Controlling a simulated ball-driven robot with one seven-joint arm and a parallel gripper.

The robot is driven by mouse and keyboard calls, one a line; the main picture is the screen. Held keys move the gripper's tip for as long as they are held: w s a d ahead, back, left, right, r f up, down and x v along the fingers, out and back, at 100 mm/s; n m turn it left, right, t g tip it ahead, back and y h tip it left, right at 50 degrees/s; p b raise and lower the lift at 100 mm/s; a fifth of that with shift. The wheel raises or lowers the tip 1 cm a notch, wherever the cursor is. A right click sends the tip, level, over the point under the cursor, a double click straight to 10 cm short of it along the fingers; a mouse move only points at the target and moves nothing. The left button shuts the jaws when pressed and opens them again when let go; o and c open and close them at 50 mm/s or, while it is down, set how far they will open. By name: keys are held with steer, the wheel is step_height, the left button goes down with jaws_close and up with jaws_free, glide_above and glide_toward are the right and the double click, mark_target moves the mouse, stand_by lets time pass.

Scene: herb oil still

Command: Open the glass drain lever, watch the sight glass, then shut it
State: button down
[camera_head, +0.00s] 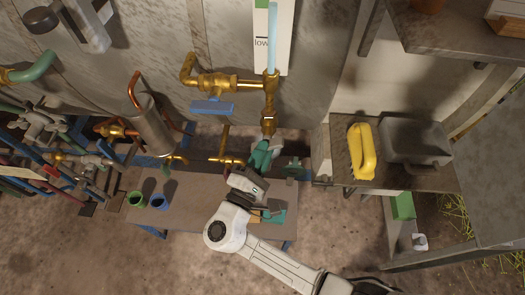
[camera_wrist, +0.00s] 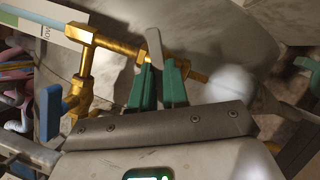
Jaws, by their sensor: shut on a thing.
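The sight glass (camera_head: 273,38) is an upright pale blue tube in front of a white card marked "low", above brass fittings. The drain lever (camera_wrist: 155,48) is a small grey plate on the brass drain pipe below the glass. My gripper (camera_head: 262,154) is at this pipe in the head view and hides most of the lever. In the wrist view my green fingers (camera_wrist: 159,78) are shut on the lever, which stands up between their tips.
A blue-handled valve (camera_head: 212,107) is on brass piping left of the glass. A low bench (camera_head: 185,205) with a green cup (camera_head: 137,199) and a blue cup (camera_head: 159,201) is below. A shelf at right holds a yellow object (camera_head: 362,150) and a grey container (camera_head: 415,138).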

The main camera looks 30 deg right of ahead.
steer(key=n+t+y, duration=0.1)
steer(key=n+t, duration=0.1)
steer(key=n, duration=0.2)
steer(key=n+t+y+p, duration=0.1)
steer(key=n+t, duration=0.1)
steer(key=n, duration=0.3)
steer(key=n+t+p, duration=0.1)
steer(key=n+t, duration=0.1)
steer(key=n, duration=0.3)
steer(key=shift+s+d+f+y, duration=0.25)
steer(key=shift+f+y, duration=0.05)
steer(key=shift+y, duration=0.1)
steer(key=shift+n, duration=0.5)
steer(key=c, duration=1.1)
jaws_free()
steer(key=b+v, duration=0.3)
steer(key=v, duration=0.7)
steer(key=shift+s+a+f, duration=0.1)
steer(key=shift+s+f, duration=0.15)
steer(key=shift+s, duration=0.05)
